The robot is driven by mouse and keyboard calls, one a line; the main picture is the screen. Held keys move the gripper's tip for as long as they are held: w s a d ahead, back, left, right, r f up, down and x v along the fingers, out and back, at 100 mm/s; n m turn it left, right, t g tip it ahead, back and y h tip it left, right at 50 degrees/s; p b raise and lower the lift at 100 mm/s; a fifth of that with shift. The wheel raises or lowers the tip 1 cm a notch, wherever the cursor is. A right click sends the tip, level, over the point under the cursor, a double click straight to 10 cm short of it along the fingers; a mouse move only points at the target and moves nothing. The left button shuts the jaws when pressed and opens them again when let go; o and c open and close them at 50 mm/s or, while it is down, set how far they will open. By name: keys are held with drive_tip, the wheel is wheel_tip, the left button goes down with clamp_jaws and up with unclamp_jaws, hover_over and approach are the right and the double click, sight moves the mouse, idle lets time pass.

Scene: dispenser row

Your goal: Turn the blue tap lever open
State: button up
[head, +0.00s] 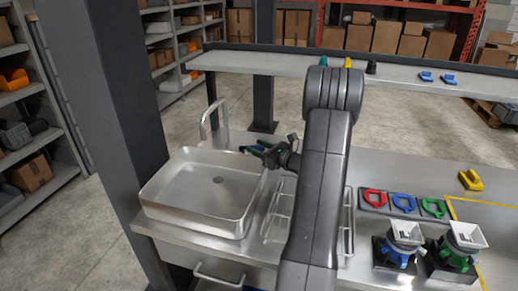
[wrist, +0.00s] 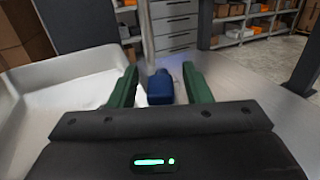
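The blue tap lever (wrist: 160,88) shows in the wrist view as a blue block between the green fingers of my gripper (wrist: 159,72). The fingers are apart, with a visible gap on each side of the lever, so my gripper is open around it and not clamped. In the head view my gripper (head: 258,149) is at the right rear of the sink, with a bit of blue (head: 266,143) showing at its fingers. The metal tap spout (head: 212,114) rises behind the sink. The lever's base is mostly hidden by my gripper.
The steel sink (head: 158,210) is left of my gripper. A wire rack (head: 347,222) is partly behind my arm. Red (head: 374,197), blue (head: 404,203) and green (head: 433,207) rings lie to the right, near two dispensers (head: 402,240). A raised shelf (head: 230,62) runs behind.

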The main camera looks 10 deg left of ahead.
drive_tip(key=shift+f, duration=0.1)
drive_tip(key=shift+s+d, duration=0.2)
drive_tip(key=shift+d, duration=0.35)
drive_tip(key=b+v, duration=0.3)
drive_tip(key=v, duration=0.9)
drive_tip(key=shift+s+d, duration=0.2)
drive_tip(key=shift+d, duration=0.1)
